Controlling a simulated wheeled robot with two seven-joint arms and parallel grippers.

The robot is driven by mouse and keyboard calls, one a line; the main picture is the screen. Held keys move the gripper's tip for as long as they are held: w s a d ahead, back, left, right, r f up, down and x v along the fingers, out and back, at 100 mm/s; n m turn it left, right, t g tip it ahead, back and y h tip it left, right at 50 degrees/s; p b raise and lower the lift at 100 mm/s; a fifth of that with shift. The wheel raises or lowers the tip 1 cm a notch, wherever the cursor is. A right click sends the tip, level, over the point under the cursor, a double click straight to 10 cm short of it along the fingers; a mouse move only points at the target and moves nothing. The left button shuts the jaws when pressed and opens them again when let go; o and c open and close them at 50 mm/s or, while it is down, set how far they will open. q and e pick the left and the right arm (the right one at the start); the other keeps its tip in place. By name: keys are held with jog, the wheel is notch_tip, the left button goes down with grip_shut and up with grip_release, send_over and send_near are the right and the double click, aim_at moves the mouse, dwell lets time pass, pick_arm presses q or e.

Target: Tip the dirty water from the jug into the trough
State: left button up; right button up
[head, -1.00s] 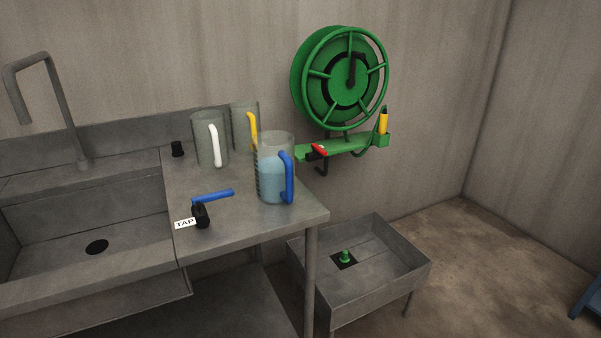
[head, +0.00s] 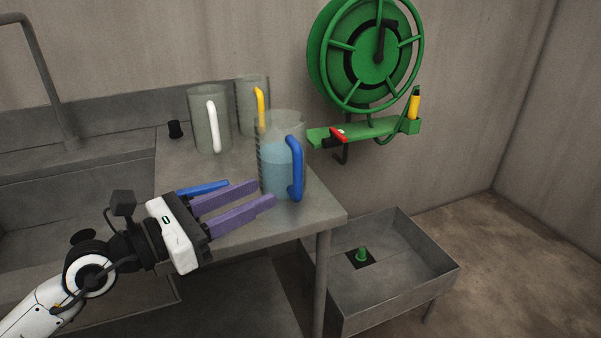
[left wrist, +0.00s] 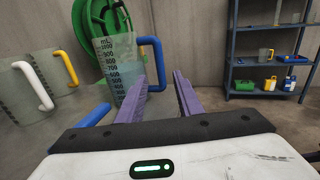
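The jug (head: 280,160) is clear with a blue handle and stands upright near the bench's front right corner. Its water looks pale blue, not visibly dirty. It also shows in the left wrist view (left wrist: 122,62), with a mL scale up to 1000. My left gripper (head: 266,192) is open and empty, its purple fingers pointing at the jug from the left. In the left wrist view the fingers (left wrist: 160,80) reach towards the jug's handle side; contact cannot be told. The trough (head: 395,290) is a low grey basin right of the bench, with a green plug (head: 361,254) inside. My right gripper is out of view.
A white-handled jug (head: 205,125) and a yellow-handled jug (head: 248,100) stand behind. A green hose reel (head: 365,55) hangs on the wall. Blue shelving (left wrist: 270,45) stands at right in the wrist view.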

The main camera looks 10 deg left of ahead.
aim_at(294, 178)
pick_arm(q)
jog(key=shift+w+d+r+p, duration=0.2)
jog(key=shift+w+d+p, duration=0.15)
jog(key=shift+w, duration=0.2)
jog(key=p+x, duration=0.2)
jog(key=x, duration=0.5)
jog(key=shift+w+d+f, duration=0.1)
jog(key=shift+w+d, duration=0.05)
jog(key=shift+d, duration=0.05)
jog(key=shift+w+d, duration=0.35)
jog(key=shift+w, duration=0.05)
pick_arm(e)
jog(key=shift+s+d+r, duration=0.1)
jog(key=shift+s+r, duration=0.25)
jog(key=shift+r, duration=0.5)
pick_arm(q)
grip_shut()
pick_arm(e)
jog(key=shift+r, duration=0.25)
